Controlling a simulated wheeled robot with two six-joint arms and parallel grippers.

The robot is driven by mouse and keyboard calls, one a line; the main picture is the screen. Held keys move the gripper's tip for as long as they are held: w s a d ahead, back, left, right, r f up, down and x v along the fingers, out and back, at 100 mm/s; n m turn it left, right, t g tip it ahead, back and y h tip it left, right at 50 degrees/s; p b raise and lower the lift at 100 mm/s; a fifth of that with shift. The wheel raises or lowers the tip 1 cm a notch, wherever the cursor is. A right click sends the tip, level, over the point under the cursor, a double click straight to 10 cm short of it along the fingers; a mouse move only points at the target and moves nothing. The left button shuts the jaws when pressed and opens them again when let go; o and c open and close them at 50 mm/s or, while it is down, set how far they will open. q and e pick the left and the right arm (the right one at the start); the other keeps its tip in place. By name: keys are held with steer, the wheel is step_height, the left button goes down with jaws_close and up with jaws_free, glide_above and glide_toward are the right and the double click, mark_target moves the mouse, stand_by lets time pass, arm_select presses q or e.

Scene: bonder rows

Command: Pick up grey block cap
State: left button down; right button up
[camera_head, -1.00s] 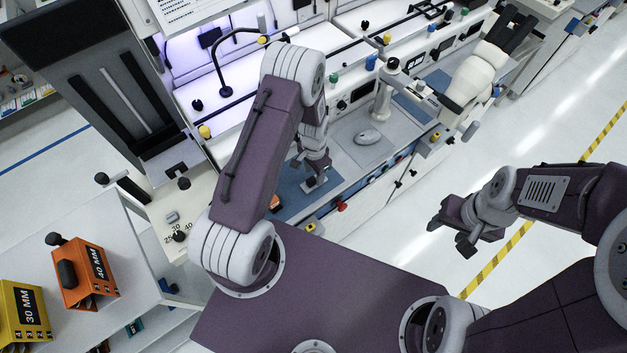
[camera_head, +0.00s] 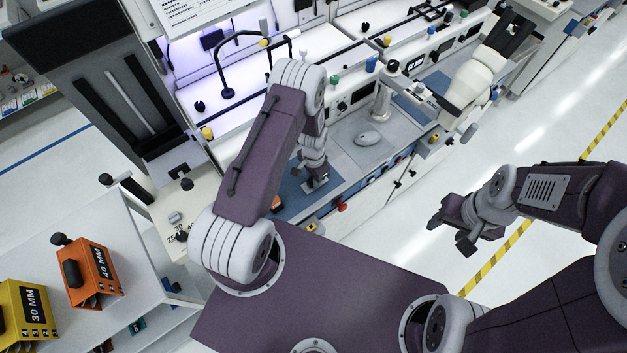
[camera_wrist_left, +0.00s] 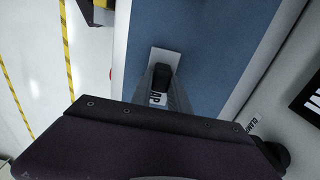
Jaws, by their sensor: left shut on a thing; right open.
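The left gripper (camera_head: 314,182) reaches down to the blue mat (camera_head: 292,198) on the bench, its jaws shut on the grey block cap. In the left wrist view a light grey plate-like piece (camera_wrist_left: 164,56) shows over the blue mat (camera_wrist_left: 205,45), with a dark part (camera_wrist_left: 160,77) over it and a label ending in "AP" (camera_wrist_left: 158,99) just below. The wrist body covers the lower part of that view, so the grip itself is mostly hidden. I cannot tell whether the cap is clear of the mat. The right gripper (camera_head: 452,228) is open and empty over the floor.
A mouse (camera_head: 369,138) lies on a grey pad right of the left gripper. A white microscope (camera_head: 468,85) stands farther right. Orange (camera_head: 90,273) and yellow (camera_head: 24,315) boxes stand on a table at lower left. A "CLAMP" label (camera_wrist_left: 254,121) shows beside the mat.

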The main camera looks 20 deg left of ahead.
arm_select(q)
steer(key=r, duration=0.1)
steer(key=r+b, duration=0.2)
steer(key=r, duration=0.1)
steer(key=shift+w+d, duration=0.25)
steer(key=shift+w, duration=0.15)
steer(key=w+d+r+b, duration=0.3)
steer(key=w+d+r, duration=0.4)
steer(key=w, duration=0.1)
